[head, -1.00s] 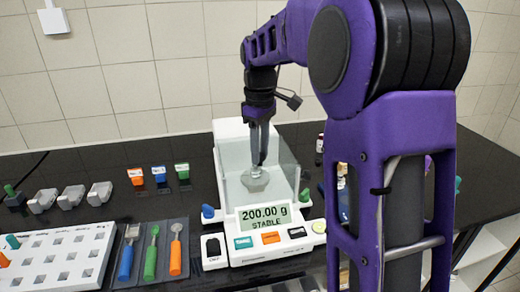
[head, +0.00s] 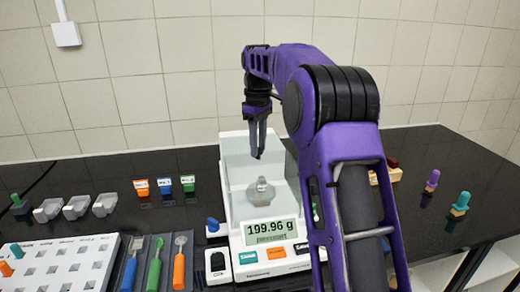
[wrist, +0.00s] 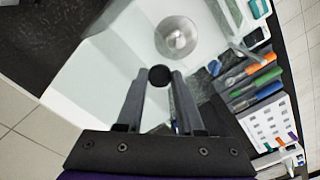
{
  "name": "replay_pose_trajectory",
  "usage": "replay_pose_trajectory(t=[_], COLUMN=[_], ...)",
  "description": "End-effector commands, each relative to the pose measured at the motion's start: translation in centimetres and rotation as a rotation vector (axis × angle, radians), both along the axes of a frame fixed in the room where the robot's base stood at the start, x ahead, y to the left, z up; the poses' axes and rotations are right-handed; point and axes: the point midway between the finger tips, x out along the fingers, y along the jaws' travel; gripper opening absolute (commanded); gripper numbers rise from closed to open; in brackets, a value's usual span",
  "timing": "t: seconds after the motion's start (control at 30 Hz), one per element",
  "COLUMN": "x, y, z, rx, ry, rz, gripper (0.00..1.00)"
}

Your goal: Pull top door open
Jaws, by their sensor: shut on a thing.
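The white balance (head: 245,243) stands on the black bench with clear walls around its weighing chamber. A small metal weight (head: 261,188) sits on the pan inside; the pan area (wrist: 177,38) also shows in the wrist view. My gripper (head: 257,152) is over the rear part of the chamber, pointing down. It is shut on a round black knob (wrist: 160,75), which sits between the fingertips in the wrist view. The knob appears to belong to the clear top door, whose edges are hard to make out. The display (head: 271,231) reads 199.96 g.
A white rack (head: 60,262) and a dark tray of colored-handled tools (head: 155,262) lie left of the balance. Metal boats (head: 77,208) and small labeled containers (head: 165,187) stand behind them. Colored knobbed pieces (head: 461,202) stand at the right. The wall is behind.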

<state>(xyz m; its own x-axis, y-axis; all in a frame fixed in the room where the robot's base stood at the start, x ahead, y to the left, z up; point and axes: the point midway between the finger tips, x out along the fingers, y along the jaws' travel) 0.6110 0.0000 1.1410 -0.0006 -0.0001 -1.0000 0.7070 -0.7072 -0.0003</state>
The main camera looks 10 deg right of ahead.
Motion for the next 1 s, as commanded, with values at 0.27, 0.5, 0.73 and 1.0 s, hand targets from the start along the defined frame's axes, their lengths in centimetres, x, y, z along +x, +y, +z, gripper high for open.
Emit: replay_pose_trajectory(t=[0.27, 0.5, 0.73, 1.0], x=[2.8, 4.6, 5.5, 5.6], y=[0.0, 0.1, 0.0, 0.0], z=[0.0, 0.0, 0.1, 0.1], rx=[0.001, 0.000, 0.000, 0.000], ry=[-0.002, -0.003, -0.003, -0.001], rz=[0.000, 0.000, 0.000, 0.000], gripper=[0.00, 0.00, 0.00, 0.00])
